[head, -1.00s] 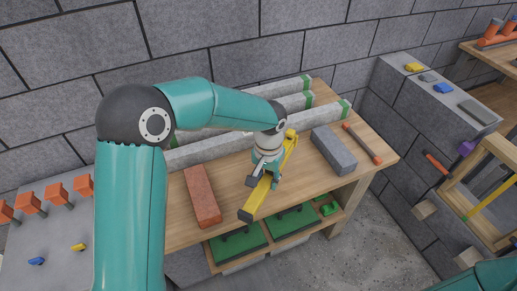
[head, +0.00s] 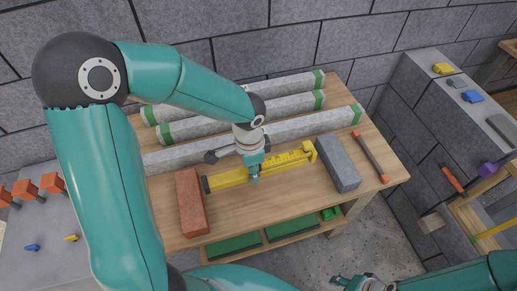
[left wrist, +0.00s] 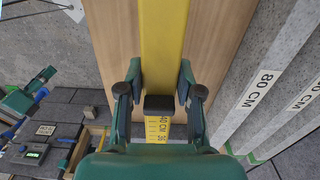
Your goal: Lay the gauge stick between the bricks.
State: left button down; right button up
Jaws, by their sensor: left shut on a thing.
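The yellow gauge stick (head: 228,180) has a dark end at the left and a yellow head at the right. My left gripper (head: 254,175) is shut on its middle from above. It spans most of the gap between the red brick (head: 192,204) on the left and the grey brick (head: 337,163) on the right. I cannot tell whether it touches the table or either brick. In the left wrist view the stick (left wrist: 163,35) runs between the fingers (left wrist: 160,88). My right gripper (head: 358,284) shows partly at the bottom edge, away from the bench; its jaw state is unclear.
Long grey bars with green ends (head: 270,130) lie behind the stick on the wooden bench (head: 270,215). An orange-ended rod (head: 370,157) lies right of the grey brick. Green trays (head: 235,244) sit on the shelf below. Bench wood in front of the stick is clear.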

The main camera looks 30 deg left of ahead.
pick_arm(q)
jog(key=shift+w, duration=0.1)
jog(key=shift+d+f, duration=0.1)
jog(key=shift+f, duration=0.05)
jog(key=shift+f+b, duration=0.4)
jog(key=shift+b, duration=0.1)
notch_tip(320, 180, down, 2)
jog(key=shift+b, duration=0.8)
notch_tip(320, 180, down, 2)
jog(key=shift+b, duration=0.8)
jog(key=shift+f+b, duration=0.85)
jog(key=shift+f, duration=0.05)
jog(key=shift+r, duration=0.15)
jog(key=shift+f, duration=0.2)
